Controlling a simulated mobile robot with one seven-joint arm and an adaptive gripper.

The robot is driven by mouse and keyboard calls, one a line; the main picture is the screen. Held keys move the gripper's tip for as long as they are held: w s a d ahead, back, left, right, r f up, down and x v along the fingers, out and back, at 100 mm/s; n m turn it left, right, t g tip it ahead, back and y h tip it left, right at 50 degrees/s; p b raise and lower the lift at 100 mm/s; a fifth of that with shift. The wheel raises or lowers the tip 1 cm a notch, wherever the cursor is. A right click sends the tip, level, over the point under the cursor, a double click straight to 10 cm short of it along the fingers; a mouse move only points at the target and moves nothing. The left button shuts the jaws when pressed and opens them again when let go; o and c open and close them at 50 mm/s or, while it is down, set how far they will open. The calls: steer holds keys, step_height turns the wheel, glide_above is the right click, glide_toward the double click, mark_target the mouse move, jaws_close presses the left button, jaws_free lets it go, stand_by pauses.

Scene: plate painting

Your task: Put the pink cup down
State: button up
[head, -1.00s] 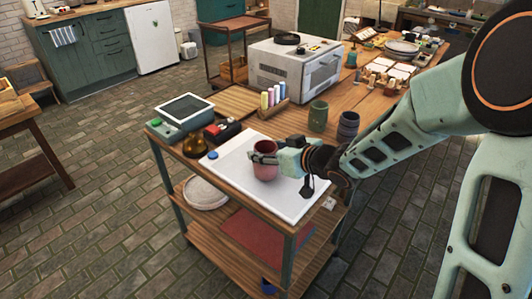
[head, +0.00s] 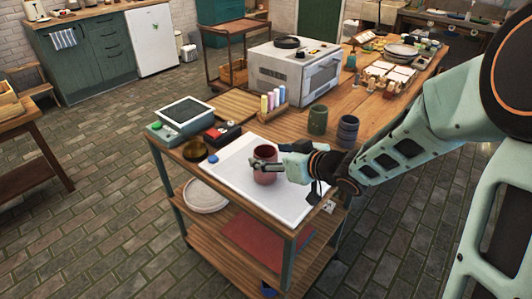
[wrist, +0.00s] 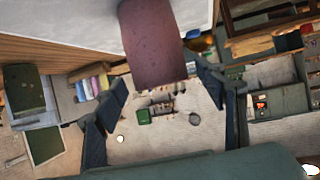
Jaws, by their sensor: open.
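The pink cup (head: 265,177) appears upright on the white board (head: 225,178) at the near end of the wooden cart. In the wrist view the cup (wrist: 152,45) fills the top middle, just beyond the fingers. My gripper (head: 262,165) reaches in from the right at the cup's height, with a finger across its near side in the head view. In the wrist view the fingers of my gripper (wrist: 162,95) are spread wide, one on each side of the cup, with gaps. The cup's far side is hidden.
A green cup (head: 317,119) and a dark ribbed cup (head: 347,131) stand behind my gripper. A rack of coloured bottles (head: 271,106), a scale-like device (head: 184,113) and an amber bowl (head: 195,149) stand behind and left.

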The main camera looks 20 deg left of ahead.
steer(key=p+v, duration=0.2)
steer(key=v, duration=0.7)
steer(key=shift+s+d+r, duration=0.2)
steer(key=shift+s+d, duration=0.05)
steer(key=shift+w, duration=0.1)
